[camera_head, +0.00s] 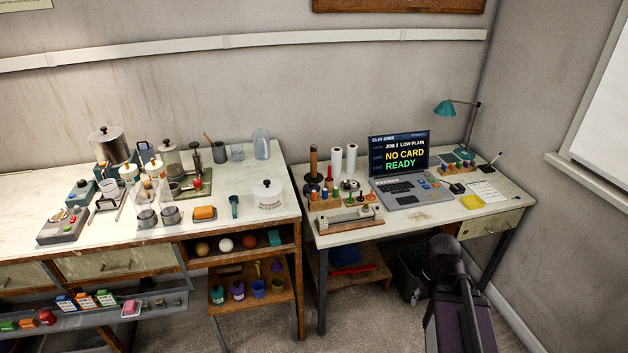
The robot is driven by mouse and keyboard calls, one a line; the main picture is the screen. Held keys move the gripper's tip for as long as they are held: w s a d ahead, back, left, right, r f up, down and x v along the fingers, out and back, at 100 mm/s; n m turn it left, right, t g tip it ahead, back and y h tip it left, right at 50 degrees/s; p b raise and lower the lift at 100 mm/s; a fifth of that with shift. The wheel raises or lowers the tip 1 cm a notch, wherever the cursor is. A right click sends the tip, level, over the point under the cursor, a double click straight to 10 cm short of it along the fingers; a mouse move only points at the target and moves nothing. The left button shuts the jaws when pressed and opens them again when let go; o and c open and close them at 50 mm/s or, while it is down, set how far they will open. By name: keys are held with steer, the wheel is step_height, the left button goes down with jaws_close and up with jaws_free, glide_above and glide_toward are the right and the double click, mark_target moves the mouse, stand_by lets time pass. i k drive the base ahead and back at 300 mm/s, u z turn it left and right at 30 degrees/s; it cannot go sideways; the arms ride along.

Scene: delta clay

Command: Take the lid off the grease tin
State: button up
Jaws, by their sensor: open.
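I cannot tell for sure which container is the grease tin. A white round tub (268,197) with a lid and a dark knob stands near the right end of the left bench; its lettering is too small to read. Two short grey round containers (170,215) stand near the front of the same bench, behind or beside clear pieces. My dark arm (455,305) rises at the lower right, in front of the right desk. My gripper's fingers do not show, and the arm touches neither bench nor desk as far as I see.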

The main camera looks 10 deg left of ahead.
mark_target(307, 188)
steer(key=u, duration=0.3)
steer(key=i, duration=1.4)
steer(key=u, duration=0.5)
